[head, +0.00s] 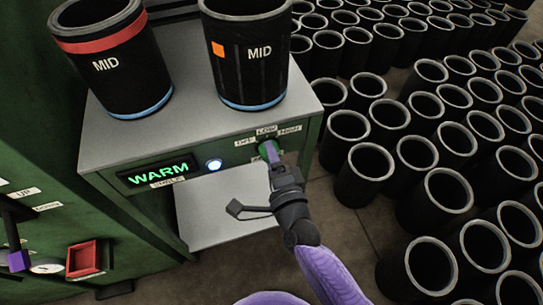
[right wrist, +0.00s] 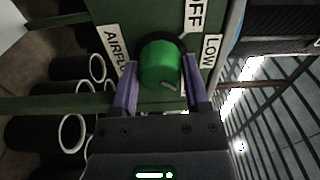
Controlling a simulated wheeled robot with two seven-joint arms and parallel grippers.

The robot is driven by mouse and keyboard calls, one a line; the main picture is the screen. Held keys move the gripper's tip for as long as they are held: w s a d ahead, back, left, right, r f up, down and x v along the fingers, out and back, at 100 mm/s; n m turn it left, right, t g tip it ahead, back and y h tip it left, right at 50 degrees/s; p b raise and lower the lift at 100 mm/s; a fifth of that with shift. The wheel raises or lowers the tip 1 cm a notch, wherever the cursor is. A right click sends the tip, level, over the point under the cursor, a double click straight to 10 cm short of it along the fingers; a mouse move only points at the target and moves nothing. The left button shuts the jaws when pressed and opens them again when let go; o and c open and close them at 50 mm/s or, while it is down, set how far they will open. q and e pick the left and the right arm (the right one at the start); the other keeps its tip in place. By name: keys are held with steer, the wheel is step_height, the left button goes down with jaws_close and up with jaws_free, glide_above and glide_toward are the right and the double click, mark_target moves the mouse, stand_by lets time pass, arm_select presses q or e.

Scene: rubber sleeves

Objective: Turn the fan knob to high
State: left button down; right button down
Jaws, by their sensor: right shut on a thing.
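The green fan knob (right wrist: 160,62) sits on the green front panel, with labels around it. In the right wrist view the OFF label (right wrist: 194,16) is above right and the LOW label (right wrist: 211,50) is to the right. A pale mark on the knob's face lies toward its lower right. In the head view the knob (head: 266,145) is partly hidden by my gripper, and the HIGH label (head: 290,129) is right of it. My right gripper (head: 273,155) is shut on the knob, one purple finger on each side (right wrist: 160,85). My left gripper is not in view.
Two dark sleeves marked MID (head: 105,65) (head: 250,60) stand on the grey top (head: 185,120). A WARM display (head: 158,172) and a lit button (head: 214,165) are left of the knob. Many black sleeves (head: 360,165) crowd the floor at right. A grey shelf (head: 215,220) lies below.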

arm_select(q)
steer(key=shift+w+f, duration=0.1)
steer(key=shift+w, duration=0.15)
arm_select(e)
steer(key=shift+f+m, duration=0.1)
steer(key=shift+m, duration=0.2)
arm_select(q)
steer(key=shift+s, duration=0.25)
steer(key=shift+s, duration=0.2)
arm_select(e)
steer(key=shift+c, duration=0.4)
jaws_free()
arm_select(q)
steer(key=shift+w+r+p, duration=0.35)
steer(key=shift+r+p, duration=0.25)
steer(key=shift+p, duration=0.05)
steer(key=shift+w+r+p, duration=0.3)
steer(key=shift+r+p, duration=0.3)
arm_select(e)
steer(key=v, duration=1)
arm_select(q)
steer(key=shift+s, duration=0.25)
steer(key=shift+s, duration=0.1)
